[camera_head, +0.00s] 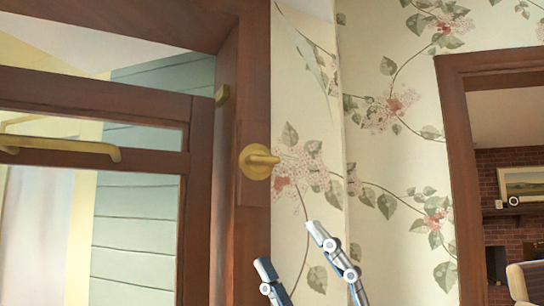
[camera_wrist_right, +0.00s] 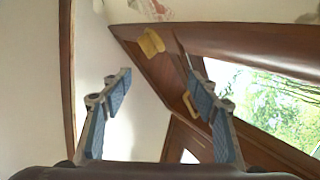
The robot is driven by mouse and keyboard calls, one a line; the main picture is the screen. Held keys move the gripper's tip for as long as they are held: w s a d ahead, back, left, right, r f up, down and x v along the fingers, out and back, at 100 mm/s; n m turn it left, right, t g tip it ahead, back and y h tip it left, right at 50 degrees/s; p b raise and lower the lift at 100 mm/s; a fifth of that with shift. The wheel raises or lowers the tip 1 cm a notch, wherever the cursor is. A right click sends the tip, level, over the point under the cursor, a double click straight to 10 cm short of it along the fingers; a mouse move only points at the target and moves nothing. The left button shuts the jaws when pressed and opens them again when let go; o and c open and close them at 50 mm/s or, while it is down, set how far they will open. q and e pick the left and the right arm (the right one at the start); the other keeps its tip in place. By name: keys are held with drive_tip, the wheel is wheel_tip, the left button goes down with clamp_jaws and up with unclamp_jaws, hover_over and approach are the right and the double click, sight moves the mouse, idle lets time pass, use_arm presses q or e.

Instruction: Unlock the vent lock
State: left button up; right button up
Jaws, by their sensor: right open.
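The vent lock looks like a round brass knob (camera_head: 258,161) with a short horizontal thumb-turn pointing right, mounted on the dark wood frame. It also shows in the right wrist view as a yellow knob (camera_wrist_right: 151,42), ahead of and beyond my fingertips. My right gripper (camera_head: 288,246) is open and empty, below and slightly right of the knob, with a gap to it. In the right wrist view its two blue-padded fingers (camera_wrist_right: 156,78) stand wide apart with nothing between them. My left gripper is in neither view.
A glazed wooden window (camera_head: 198,200) with a long brass handle (camera_head: 70,148) is at left. A small brass piece (camera_head: 222,95) sits on the frame edge. Floral wallpaper (camera_head: 390,190) covers the wall at right, then a wood-framed opening (camera_head: 462,170) to another room.

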drive_tip(key=s+a+r+n+g+h, duration=0.2)
drive_tip(key=s+a+r+n+g, duration=0.1)
drive_tip(key=s+a+n+g, duration=1.2)
drive_tip(key=m+t+h+p, duration=0.1)
drive_tip(key=m+t+h, duration=0.1)
drive_tip(key=t+h, duration=1.25)
approach(267, 158)
drive_tip(key=w, duration=0.2)
drive_tip(key=shift+y, duration=0.35)
drive_tip(key=p+x, duration=0.2)
drive_tip(key=x, duration=0.1)
drive_tip(key=p+x, duration=0.2)
drive_tip(key=x, duration=0.2)
drive_tip(key=shift+s+a+f, duration=0.1)
drive_tip(key=shift+a, duration=0.25)
